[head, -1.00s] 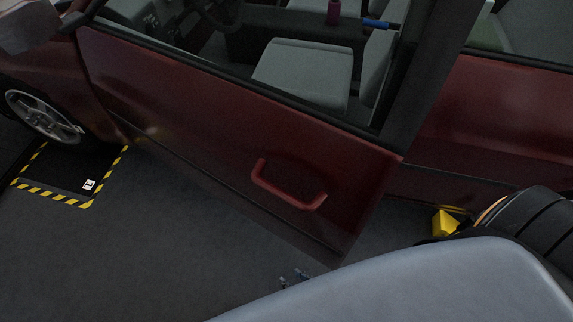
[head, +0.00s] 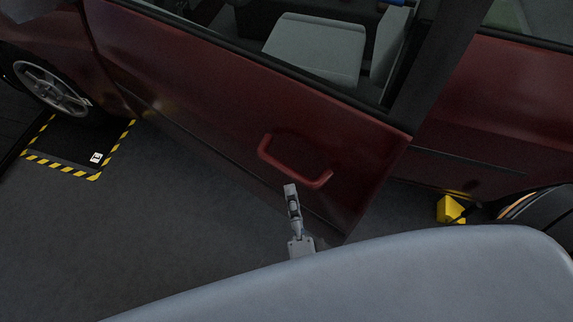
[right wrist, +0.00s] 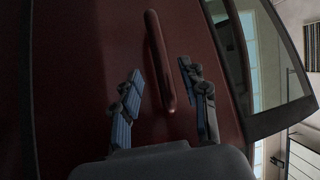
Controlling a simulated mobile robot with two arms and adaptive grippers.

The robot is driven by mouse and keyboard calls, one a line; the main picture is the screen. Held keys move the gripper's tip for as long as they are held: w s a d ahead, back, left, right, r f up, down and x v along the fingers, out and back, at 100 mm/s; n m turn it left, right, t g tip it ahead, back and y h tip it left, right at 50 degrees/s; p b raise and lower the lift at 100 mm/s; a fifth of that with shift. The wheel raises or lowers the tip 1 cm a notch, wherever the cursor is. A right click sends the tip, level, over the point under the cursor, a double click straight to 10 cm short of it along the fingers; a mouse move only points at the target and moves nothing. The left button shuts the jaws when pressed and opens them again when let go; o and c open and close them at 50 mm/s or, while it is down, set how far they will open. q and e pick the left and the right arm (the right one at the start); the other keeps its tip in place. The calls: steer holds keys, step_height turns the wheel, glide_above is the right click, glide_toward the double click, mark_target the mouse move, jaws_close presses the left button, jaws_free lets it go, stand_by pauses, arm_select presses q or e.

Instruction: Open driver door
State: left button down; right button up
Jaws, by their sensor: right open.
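The dark red driver door (head: 215,95) fills the middle of the head view, and its rear edge stands out from the car body. Its red loop handle (head: 294,160) is near the door's lower rear corner. My right gripper (head: 292,190) is just below the handle in the head view, partly hidden by my pale arm. In the right wrist view, the two fingers of the right gripper (right wrist: 163,88) are open, with the handle (right wrist: 160,62) reaching in between them. I cannot tell whether they touch it. My left gripper is not in view.
A front wheel (head: 50,90) stands at the left by a floor pad with yellow-black striped edges (head: 62,168). A yellow block (head: 449,209) lies under the car at the right. The grey floor (head: 150,240) in front of the door is clear.

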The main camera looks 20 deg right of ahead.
mark_target(287, 170)
steer(key=w, duration=0.5)
steer(key=w+d+r+p, duration=0.1)
steer(key=w, duration=0.1)
steer(key=shift+w, duration=0.15)
jaws_close()
